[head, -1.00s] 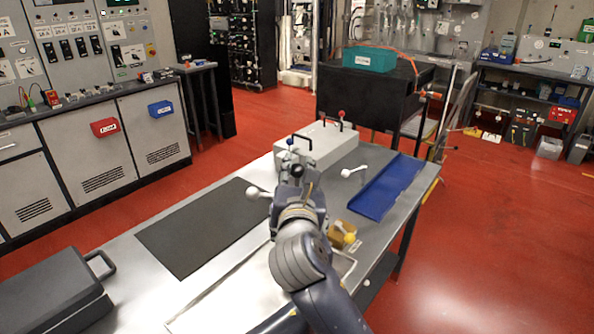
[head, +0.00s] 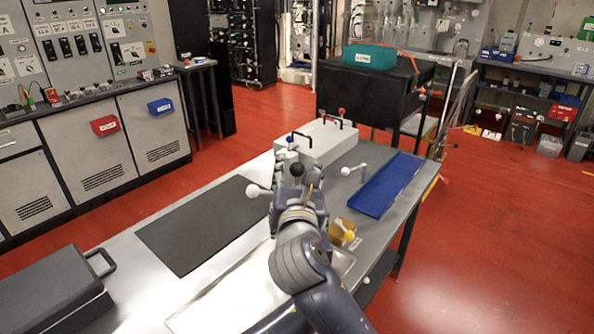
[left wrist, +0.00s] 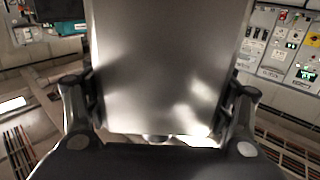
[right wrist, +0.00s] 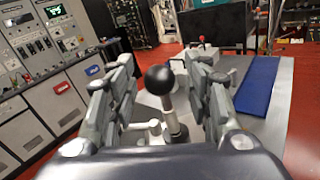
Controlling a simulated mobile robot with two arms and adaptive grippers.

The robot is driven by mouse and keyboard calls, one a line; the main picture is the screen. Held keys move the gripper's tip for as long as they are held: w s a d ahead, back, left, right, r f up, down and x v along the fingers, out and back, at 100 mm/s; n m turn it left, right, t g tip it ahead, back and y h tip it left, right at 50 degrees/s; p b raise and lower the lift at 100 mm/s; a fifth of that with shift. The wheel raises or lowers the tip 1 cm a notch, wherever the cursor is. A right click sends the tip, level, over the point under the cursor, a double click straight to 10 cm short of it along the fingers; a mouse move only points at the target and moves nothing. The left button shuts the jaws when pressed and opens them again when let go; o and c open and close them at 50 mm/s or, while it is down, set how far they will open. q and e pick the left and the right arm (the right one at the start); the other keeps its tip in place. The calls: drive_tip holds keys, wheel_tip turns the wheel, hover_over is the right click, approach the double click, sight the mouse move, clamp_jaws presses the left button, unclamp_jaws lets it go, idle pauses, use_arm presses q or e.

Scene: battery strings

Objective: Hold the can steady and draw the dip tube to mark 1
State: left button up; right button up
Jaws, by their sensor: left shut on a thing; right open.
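A grey metal can (left wrist: 165,70) fills the middle of the left wrist view. My left gripper (left wrist: 160,115) is shut on it, one finger on each side. In the head view the can and left gripper cannot be made out behind my right arm. A black ball knob (right wrist: 159,79) on a short metal rod (right wrist: 172,115) stands between the fingers of my right gripper (right wrist: 158,100). That gripper is open, with space on both sides of the knob. In the head view the knob (head: 297,170) shows above my right gripper (head: 298,197). No marks on the tube are readable.
A white ball-ended lever (head: 255,191) shows left of my right gripper. A pale case (head: 325,145) and a blue tray (head: 385,188) lie farther back on the bench. A yellow-brown block (head: 341,232) is right of my arm. The dark mat (head: 205,225) is clear.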

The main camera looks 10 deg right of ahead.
use_arm(q)
drive_tip(key=shift+f, duration=0.45)
use_arm(e)
drive_tip(key=s+a, duration=0.1)
drive_tip(key=s, duration=1)
drive_tip(key=shift+s, duration=0.35)
use_arm(q)
drive_tip(key=o, duration=1.1)
drive_tip(key=shift+o, duration=1)
drive_tip(key=shift+w+r, duration=0.1)
drive_tip(key=shift+r, duration=0.1)
use_arm(e)
drive_tip(key=shift+w, duration=0.15)
use_arm(q)
drive_tip(key=shift+r, duration=0.1)
drive_tip(key=shift+s, duration=0.2)
drive_tip(key=s, duration=0.7)
drive_tip(key=shift+s+d, duration=0.15)
drive_tip(key=shift+d, duration=0.25)
use_arm(e)
drive_tip(key=shift+f, duration=0.1)
